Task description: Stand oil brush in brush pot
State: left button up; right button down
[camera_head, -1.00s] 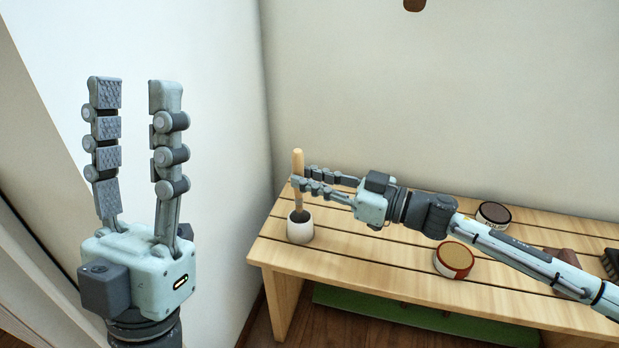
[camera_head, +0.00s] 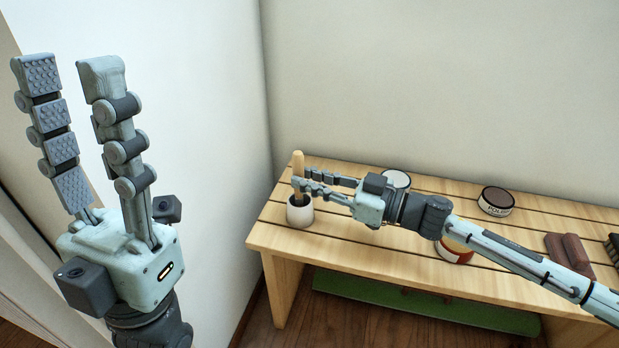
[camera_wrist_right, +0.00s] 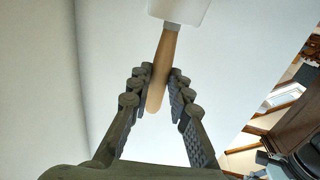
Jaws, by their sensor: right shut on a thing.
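The oil brush (camera_head: 298,164) has a pale wooden handle and stands nearly upright with its lower end inside the white brush pot (camera_head: 300,214). The pot stands at the left end of the bench; its dark opening shows around the brush. My right gripper (camera_head: 298,182) is shut on the handle just above the pot. In the right wrist view the handle (camera_wrist_right: 163,58) lies between the fingers, with a grey ferrule and the white pot (camera_wrist_right: 180,9) beyond; the bristles are hidden. My left gripper (camera_head: 68,65) is open and empty, raised at the left.
The slatted wooden bench (camera_head: 350,237) stands against the wall.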

jog(key=c, duration=1.3)
grip_release()
jog(key=v, duration=1.2)
jog(key=shift+s, duration=0.1)
